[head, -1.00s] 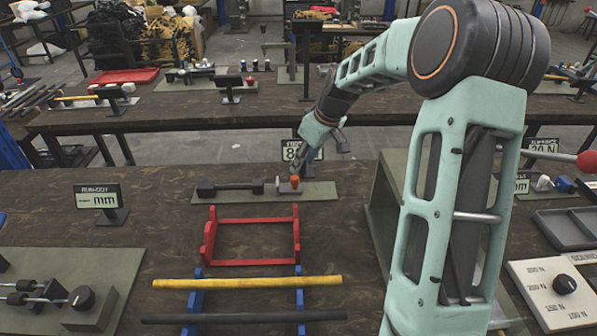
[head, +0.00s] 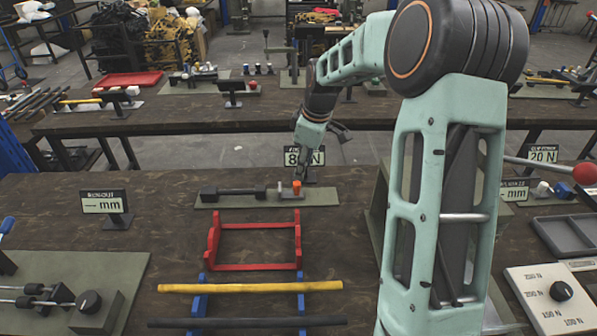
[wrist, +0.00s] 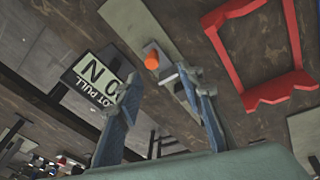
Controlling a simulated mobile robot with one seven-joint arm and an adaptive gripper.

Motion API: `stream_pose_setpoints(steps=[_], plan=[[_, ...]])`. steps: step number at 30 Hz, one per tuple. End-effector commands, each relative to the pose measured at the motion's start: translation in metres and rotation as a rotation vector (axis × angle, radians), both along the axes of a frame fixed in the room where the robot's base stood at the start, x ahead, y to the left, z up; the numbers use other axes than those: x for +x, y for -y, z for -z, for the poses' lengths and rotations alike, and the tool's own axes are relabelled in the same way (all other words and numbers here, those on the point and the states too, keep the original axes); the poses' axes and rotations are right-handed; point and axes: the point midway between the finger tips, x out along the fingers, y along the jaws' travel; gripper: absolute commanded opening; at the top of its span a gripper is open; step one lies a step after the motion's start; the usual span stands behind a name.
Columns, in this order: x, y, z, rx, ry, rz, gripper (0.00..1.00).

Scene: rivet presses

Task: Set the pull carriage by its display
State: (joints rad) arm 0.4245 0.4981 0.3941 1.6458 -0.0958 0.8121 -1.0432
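The pull fixture lies on a narrow green mat (head: 220,202) at the back of the near table. It has a black bar (head: 236,191) and, at its right end, a small grey piece with an orange cap (head: 297,186), which also shows in the wrist view (wrist: 152,61). I cannot tell for certain which part is the carriage. Its display (head: 305,157) stands behind and reads 8-something N, one digit partly hidden by my gripper. My gripper (head: 300,174) points down just above the orange cap. In the wrist view its fingers (wrist: 168,100) are apart, with nothing visibly clamped between them.
A red frame (head: 256,225) stands in front of the mat. Yellow (head: 250,286) and black bars lie on blue supports. A run-out display (head: 105,203) stands left, showing dashes. A dial box (head: 560,292) is at right. Bare table lies left of the red frame.

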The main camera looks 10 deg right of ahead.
Motion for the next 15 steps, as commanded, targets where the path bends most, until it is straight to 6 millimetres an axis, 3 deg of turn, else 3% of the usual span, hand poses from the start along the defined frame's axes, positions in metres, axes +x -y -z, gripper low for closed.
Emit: stream_pose_setpoints(steps=[1,9,15], plan=[[0.000,-0.010,-0.004,-0.061,-0.013,-0.113,0.35],[0.006,-0.033,-0.002,-0.392,-0.079,-0.691,0.35],[0.015,-0.045,-0.006,-0.568,-0.125,-0.990,0.35]])
